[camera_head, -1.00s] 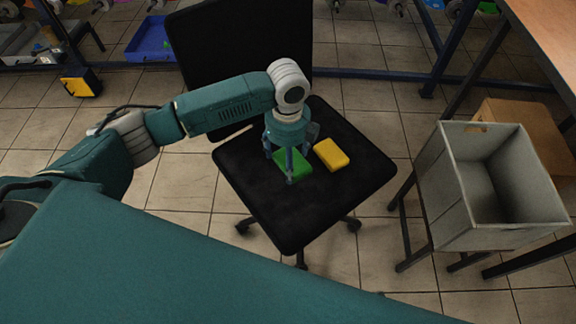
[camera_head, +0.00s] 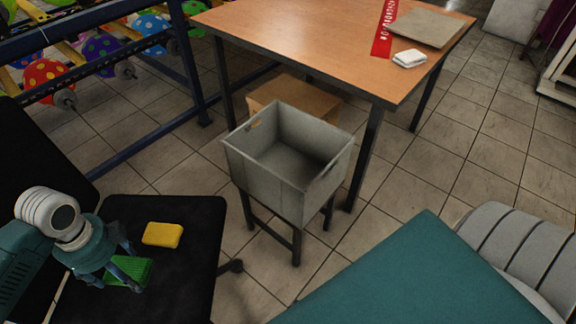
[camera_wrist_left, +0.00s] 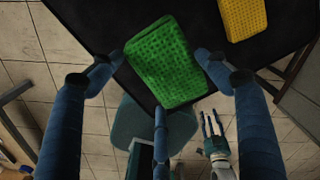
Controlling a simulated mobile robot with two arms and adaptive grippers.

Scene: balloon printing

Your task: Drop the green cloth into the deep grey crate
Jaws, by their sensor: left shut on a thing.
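The green cloth (camera_head: 130,272) is a thick, block-like piece over the black chair seat at the lower left. My left gripper (camera_head: 108,270) is shut on it from above, and the cloth shows between the fingers in the left wrist view (camera_wrist_left: 163,62). I cannot tell whether the cloth is clear of the seat. The deep grey crate (camera_head: 262,170) stands upright on a dark stand right of the chair, its top open and its visible inside empty. What seems to be my right gripper (camera_wrist_left: 213,135) shows small in the left wrist view.
A yellow block (camera_head: 162,234) lies on the chair seat (camera_head: 185,275) beside the cloth. A cardboard box (camera_head: 295,97) is behind the crate. A wooden table (camera_head: 300,35) stands beyond, with a white folded cloth (camera_head: 409,58). Tiled floor separates chair and crate.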

